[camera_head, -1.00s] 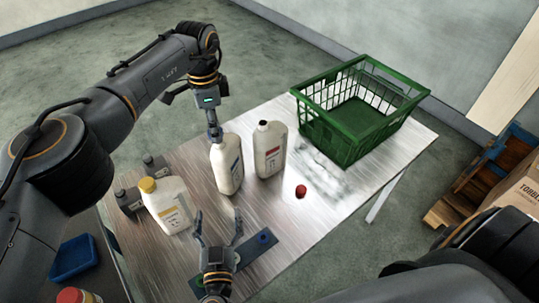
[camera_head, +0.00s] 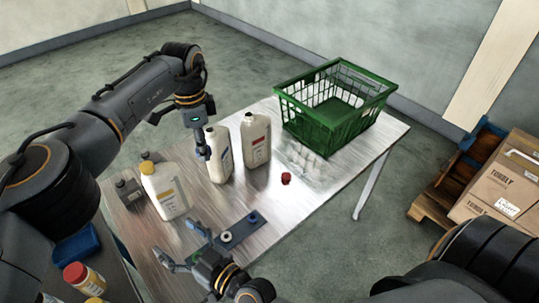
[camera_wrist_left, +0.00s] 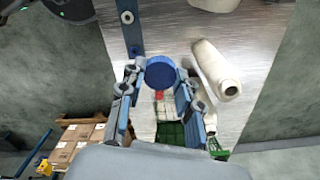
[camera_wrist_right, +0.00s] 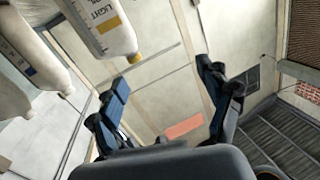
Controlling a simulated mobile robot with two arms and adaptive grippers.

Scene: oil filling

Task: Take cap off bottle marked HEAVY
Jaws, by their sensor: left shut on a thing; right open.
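My left gripper (camera_head: 203,154) is shut on a round blue cap, seen from above in the left wrist view (camera_wrist_left: 160,73). In the head view it is at the left side of a white bottle with a blue label (camera_head: 222,158). I cannot read HEAVY on any label. A white bottle with a red label (camera_head: 256,142) stands to its right. A yellow-capped bottle (camera_head: 166,193) stands to its left; LIGHT is readable on a label in the right wrist view (camera_wrist_right: 103,15). My right gripper (camera_head: 180,243) is open and empty near the table's front.
A dark strip (camera_head: 241,229) with a white ring and a blue piece lies near the right gripper. A red cap (camera_head: 286,179) lies on the table (camera_head: 330,178). A green basket (camera_head: 325,130) stands at the back right. Stacked boxes (camera_head: 500,185) are beyond.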

